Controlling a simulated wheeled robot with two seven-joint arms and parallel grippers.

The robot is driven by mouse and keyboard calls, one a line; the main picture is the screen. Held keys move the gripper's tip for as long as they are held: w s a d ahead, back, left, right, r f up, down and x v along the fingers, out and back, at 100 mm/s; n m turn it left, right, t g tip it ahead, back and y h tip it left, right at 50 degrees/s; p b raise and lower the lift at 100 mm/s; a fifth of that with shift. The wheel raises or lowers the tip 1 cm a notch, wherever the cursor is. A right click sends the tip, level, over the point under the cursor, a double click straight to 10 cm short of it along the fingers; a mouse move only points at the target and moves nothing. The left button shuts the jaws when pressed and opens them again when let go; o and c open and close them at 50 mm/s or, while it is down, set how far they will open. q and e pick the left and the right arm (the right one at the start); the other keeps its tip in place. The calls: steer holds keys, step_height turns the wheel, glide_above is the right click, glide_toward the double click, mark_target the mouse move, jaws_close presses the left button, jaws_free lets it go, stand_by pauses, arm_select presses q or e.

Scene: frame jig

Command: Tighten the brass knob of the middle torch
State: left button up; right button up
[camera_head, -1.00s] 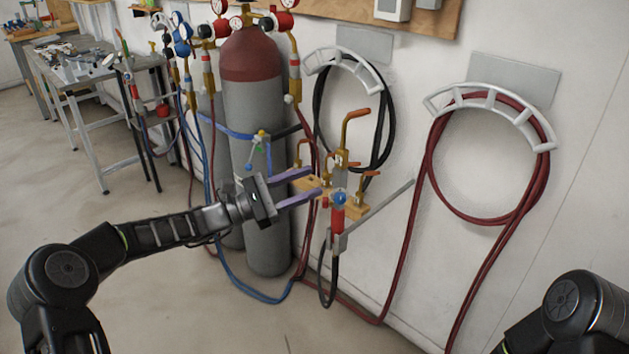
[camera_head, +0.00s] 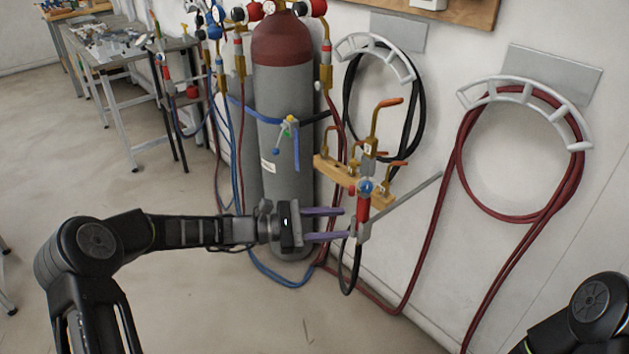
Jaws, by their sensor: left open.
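A wooden rack (camera_head: 330,170) on the wall side holds several brass torches with orange tips. The middle torch (camera_head: 371,148) is the tallest. Its brass fitting shows above the rack; I cannot tell clearly which part is the brass knob. In front of and below it are a blue round part (camera_head: 366,187), a red cylinder (camera_head: 363,207) and a grey block (camera_head: 362,231). My left gripper (camera_head: 346,223), with purple fingers, is open and empty. It points right, below the rack and just left of the red cylinder. My right gripper is out of view.
A grey gas cylinder with a red top (camera_head: 284,130) stands behind my left gripper. A dark red hose (camera_head: 437,225) and a black hose (camera_head: 419,110) hang on wall holders. A grey rod (camera_head: 408,203) sticks out to the right.

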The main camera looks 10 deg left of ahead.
arm_select(q)
steer(key=s+d+f+m+g+y+p, duration=0.1)
steer(key=s+d+f+m+g+y, duration=0.25)
steer(key=s+f, duration=0.65)
steer(key=s+d+f+m+g+y+p, duration=0.2)
steer(key=s+d+f+m+g+y, duration=0.15)
steer(key=s+f, duration=0.6)
steer(key=s+a+f+m+y+p, duration=0.1)
steer(key=s+f+m+y, duration=0.1)
steer(key=s+f+m, duration=0.2)
steer(key=s+a+f+m+y+p, duration=0.1)
steer(key=s+m, duration=0.4)
steer(key=s, duration=0.6)
step_height(320, 180, down, 3)
steer(key=shift+a+r+t+y, duration=0.1)
steer(key=shift+a+t+y, duration=0.35)
steer(key=shift+y, duration=0.35)
steer(key=shift+c, duration=0.5)
